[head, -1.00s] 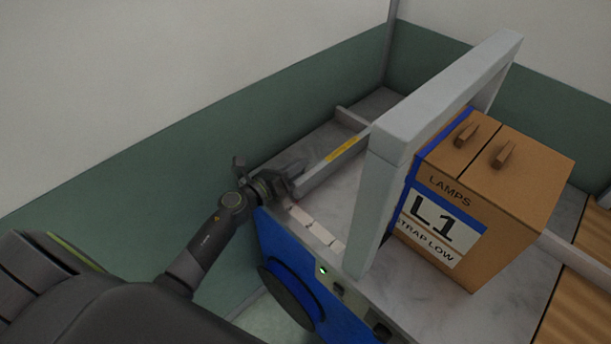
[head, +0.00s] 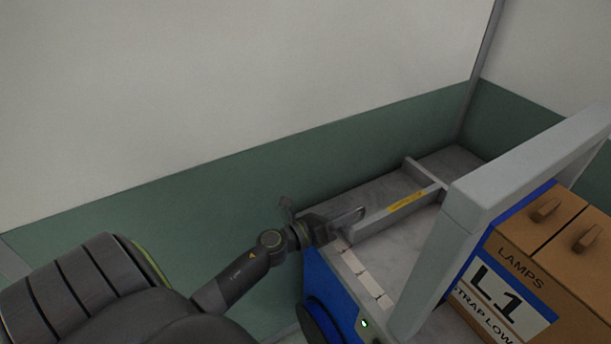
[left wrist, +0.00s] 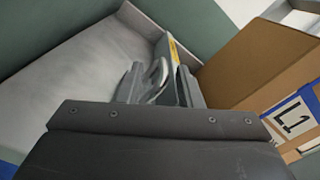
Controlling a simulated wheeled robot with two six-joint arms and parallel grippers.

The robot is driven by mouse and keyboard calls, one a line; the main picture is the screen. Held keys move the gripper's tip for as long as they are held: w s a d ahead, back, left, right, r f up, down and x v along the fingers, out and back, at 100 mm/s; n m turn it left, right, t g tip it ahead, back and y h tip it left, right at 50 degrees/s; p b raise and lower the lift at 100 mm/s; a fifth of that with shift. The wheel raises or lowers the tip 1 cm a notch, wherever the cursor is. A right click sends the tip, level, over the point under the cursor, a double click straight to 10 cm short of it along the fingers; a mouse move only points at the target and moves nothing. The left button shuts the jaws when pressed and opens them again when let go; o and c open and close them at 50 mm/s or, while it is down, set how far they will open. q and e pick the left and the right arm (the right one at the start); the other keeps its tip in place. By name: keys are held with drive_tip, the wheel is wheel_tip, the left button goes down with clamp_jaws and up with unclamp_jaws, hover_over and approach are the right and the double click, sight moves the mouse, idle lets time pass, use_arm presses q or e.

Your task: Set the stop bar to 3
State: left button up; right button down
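The stop bar (head: 395,212) is a grey rail with a yellow label, lying along the marble-topped bench, with a crosspiece at its far end. My left gripper (head: 345,222) is at the bar's near end. In the left wrist view its fingers (left wrist: 158,88) are around or right beside the bar (left wrist: 170,50); whether they press on it cannot be seen. Several pale tiles (head: 362,277) line the bench's front edge near that end; no numbers are readable on them. My right gripper is not in view.
A grey arch (head: 465,215) stands over the bench to the right of the bar. A cardboard box (head: 530,258) marked "LAMPS L1 STRAP LOW" sits beyond it. The green and white wall (head: 330,165) is close behind. A green light (head: 364,323) glows on the blue front.

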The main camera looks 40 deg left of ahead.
use_arm(q)
drive_tip(key=b+v, duration=0.8)
drive_tip(key=v, duration=0.5)
drive_tip(key=shift+s, duration=0.2)
